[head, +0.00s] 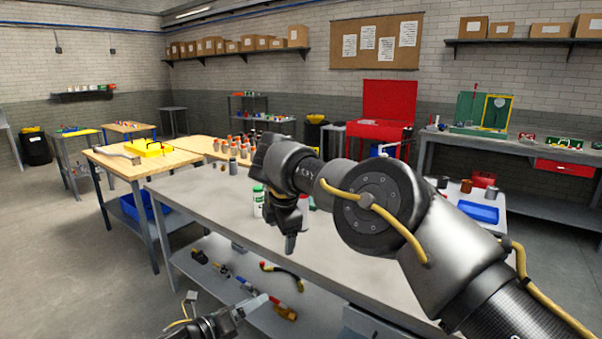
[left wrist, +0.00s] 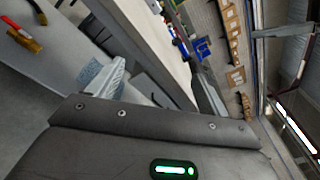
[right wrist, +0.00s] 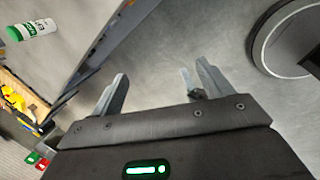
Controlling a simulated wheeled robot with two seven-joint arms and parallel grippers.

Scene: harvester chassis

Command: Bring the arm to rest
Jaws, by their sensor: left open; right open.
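My right arm reaches across the head view from the lower right. My right gripper (head: 291,235) points down above the grey workbench (head: 215,195). In the right wrist view its two fingers (right wrist: 160,85) stand apart with nothing between them. My left gripper (head: 250,305) is low at the bottom of the head view, in front of the bench's lower shelf. In the left wrist view its fingers (left wrist: 103,75) hold nothing that I can see.
A white bottle with a green cap (head: 258,202) stands on the bench beside my right gripper. Several tools, including a red-and-yellow one (head: 284,312), lie on the lower shelf. A blue tray (head: 478,212) is at the right. Open floor (head: 60,260) lies left.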

